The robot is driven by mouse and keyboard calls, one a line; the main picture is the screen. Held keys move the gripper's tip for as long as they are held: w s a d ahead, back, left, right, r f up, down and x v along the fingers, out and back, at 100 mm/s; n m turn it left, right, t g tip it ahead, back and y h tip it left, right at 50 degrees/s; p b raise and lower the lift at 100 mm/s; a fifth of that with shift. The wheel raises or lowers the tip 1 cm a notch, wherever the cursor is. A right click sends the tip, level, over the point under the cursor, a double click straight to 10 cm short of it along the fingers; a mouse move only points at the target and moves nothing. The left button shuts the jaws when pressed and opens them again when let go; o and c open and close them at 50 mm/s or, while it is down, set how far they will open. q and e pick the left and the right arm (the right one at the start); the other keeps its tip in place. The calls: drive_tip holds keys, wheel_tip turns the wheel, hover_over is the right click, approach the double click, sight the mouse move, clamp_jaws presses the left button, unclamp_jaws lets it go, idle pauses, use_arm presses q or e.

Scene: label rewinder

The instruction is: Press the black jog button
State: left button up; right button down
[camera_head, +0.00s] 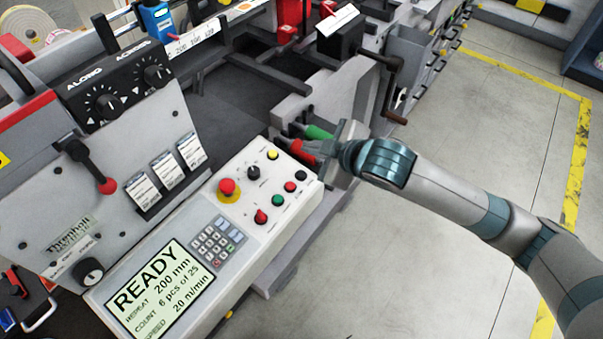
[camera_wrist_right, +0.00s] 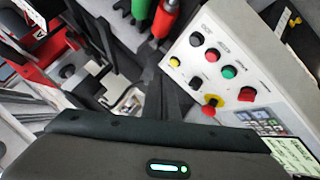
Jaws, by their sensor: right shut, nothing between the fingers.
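The black jog button (camera_head: 301,175) is the small round button near the right corner of the light control panel (camera_head: 240,240). It also shows in the right wrist view (camera_wrist_right: 196,39), at the top end of a row with a red, a green and a red knob control. My right gripper (camera_head: 324,153) is shut and empty, just beyond the panel's right corner and apart from the button. In the wrist view its dark body fills the bottom. My left gripper is not in view.
A red emergency stop (camera_head: 229,190), yellow button (camera_head: 272,154) and black knob (camera_head: 254,172) share the panel. A red handle (camera_head: 303,150) and green handle (camera_head: 319,132) stand close to my right gripper. The floor (camera_head: 470,150) at right is clear.

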drive_tip(key=b, duration=0.6)
hover_over(301, 175)
drive_tip(key=s+d, duration=0.1)
drive_tip(key=d, duration=0.1)
wheel_tip(301, 175, down, 6)
drive_tip(key=shift+s+a+f, duration=0.1)
drive_tip(key=shift+a+f+b, duration=0.2)
drive_tip(key=shift+f+b, duration=0.1)
drive_tip(key=shift+f, duration=0.75)
drive_tip(key=shift+f, duration=0.2)
idle(0.6)
drive_tip(key=shift+f, duration=0.2)
drive_tip(key=shift+a+f, duration=0.1)
drive_tip(key=shift+f, duration=0.4)
idle(0.8)
drive_tip(key=shift+r, duration=0.1)
idle(0.4)
drive_tip(key=shift+r+p, duration=0.8)
drive_tip(key=shift+p, duration=0.45)
